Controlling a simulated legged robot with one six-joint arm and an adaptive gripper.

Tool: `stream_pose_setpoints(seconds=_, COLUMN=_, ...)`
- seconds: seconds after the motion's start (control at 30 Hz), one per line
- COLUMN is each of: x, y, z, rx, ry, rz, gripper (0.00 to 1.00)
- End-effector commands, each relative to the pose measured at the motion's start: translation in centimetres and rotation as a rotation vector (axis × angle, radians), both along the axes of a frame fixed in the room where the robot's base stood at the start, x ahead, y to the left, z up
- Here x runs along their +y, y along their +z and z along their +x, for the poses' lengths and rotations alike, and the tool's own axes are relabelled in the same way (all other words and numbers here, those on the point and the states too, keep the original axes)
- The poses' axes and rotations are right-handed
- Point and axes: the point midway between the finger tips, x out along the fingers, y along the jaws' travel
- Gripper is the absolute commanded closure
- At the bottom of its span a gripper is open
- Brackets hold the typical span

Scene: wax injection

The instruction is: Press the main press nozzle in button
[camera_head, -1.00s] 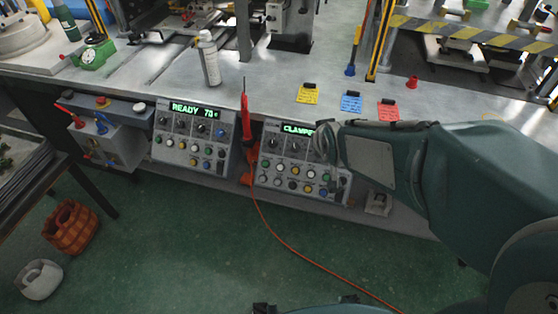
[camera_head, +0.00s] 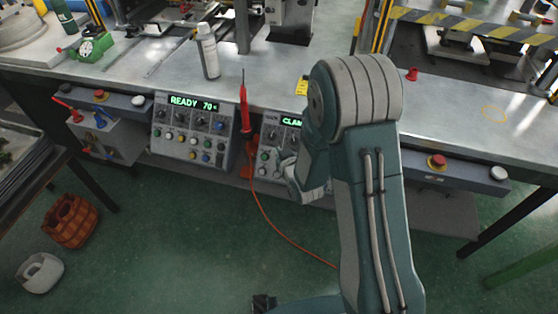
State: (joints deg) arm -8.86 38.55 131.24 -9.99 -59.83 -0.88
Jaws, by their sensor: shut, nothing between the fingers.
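Two control panels hang at the front of the workbench. The left panel (camera_head: 190,143) reads "READY 70" and has rows of knobs and coloured buttons. The right panel (camera_head: 270,140) shows part of its "CLAMP" display, and my arm covers much of its right side. The main press nozzle in button cannot be told apart among the small buttons. My arm (camera_head: 355,100) rises from the bottom, bends at the elbow and comes down in front of the right panel. Its wrist (camera_head: 306,180) is near that panel's lower buttons; contact cannot be told. My gripper's fingers cannot be made out.
A red probe (camera_head: 244,112) stands between the panels, with an orange cable (camera_head: 275,225) running down to the floor. A spray can (camera_head: 208,52) stands on the bench. A red emergency button (camera_head: 437,161) is at the right. Baskets (camera_head: 70,222) sit on the floor at left.

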Motion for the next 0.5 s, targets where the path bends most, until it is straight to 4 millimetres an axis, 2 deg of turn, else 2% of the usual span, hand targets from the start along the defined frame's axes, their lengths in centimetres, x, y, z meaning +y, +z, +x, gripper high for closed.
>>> stream_pose_setpoints(seconds=0.03, x=0.4, y=-1.4, z=-0.3, rx=-0.01, ry=0.012, rz=0.01, gripper=1.0)
stream_pose_setpoints(seconds=0.2, x=1.5, y=-4.2, z=-1.0, rx=-0.066, ry=0.044, rz=0.048, gripper=1.0)
stream_pose_setpoints(seconds=0.33, x=1.9, y=-5.4, z=-1.6, rx=-0.095, ry=0.056, rz=0.067, gripper=1.0)
stream_pose_setpoints(seconds=0.5, x=2.1, y=-5.8, z=-1.8, rx=-0.108, ry=0.061, rz=0.077, gripper=1.0)
